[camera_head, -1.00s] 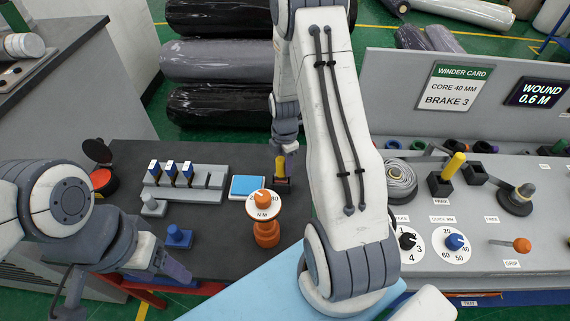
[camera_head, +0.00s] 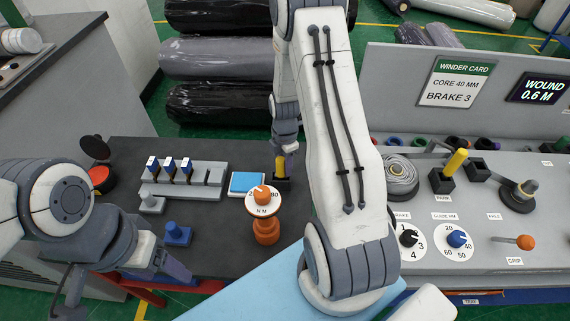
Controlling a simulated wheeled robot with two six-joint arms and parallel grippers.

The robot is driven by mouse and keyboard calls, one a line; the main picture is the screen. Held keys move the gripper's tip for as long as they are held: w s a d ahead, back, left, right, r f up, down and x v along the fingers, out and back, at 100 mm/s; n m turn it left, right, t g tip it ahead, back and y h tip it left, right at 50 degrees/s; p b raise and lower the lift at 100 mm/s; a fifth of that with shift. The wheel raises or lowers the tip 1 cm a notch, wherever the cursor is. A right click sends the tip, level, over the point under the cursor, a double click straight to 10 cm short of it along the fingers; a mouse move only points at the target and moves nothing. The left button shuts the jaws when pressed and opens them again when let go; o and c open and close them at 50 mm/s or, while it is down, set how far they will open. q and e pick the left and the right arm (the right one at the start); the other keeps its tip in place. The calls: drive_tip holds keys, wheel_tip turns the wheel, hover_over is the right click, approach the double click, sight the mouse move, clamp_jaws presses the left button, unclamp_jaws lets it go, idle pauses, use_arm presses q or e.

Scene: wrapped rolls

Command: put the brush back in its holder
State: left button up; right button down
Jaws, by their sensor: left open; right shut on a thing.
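My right gripper (camera_head: 286,147) is at the back edge of the dark bench, partly behind my own arm. It is shut on the yellow handle of what looks like the brush (camera_head: 281,167). The handle points down to a small black block (camera_head: 282,184), which looks like the holder. The brush's lower end is hidden, so I cannot tell whether it is inside the block or just above it. My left gripper (camera_head: 170,284) is low at the left, in front of the bench and away from the brush. It is open, with its fingers mostly hidden.
A grey rack (camera_head: 207,180) with blue-topped pieces is further left. A grey console (camera_head: 480,222) on the right carries knobs and a yellow lever (camera_head: 454,163).

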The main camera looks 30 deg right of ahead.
drive_tip(key=shift+f, duration=0.1)
drive_tip(key=c, duration=0.5)
unclamp_jaws()
drive_tip(key=shift+r+b, duration=0.95)
drive_tip(key=shift+r, duration=4.3)
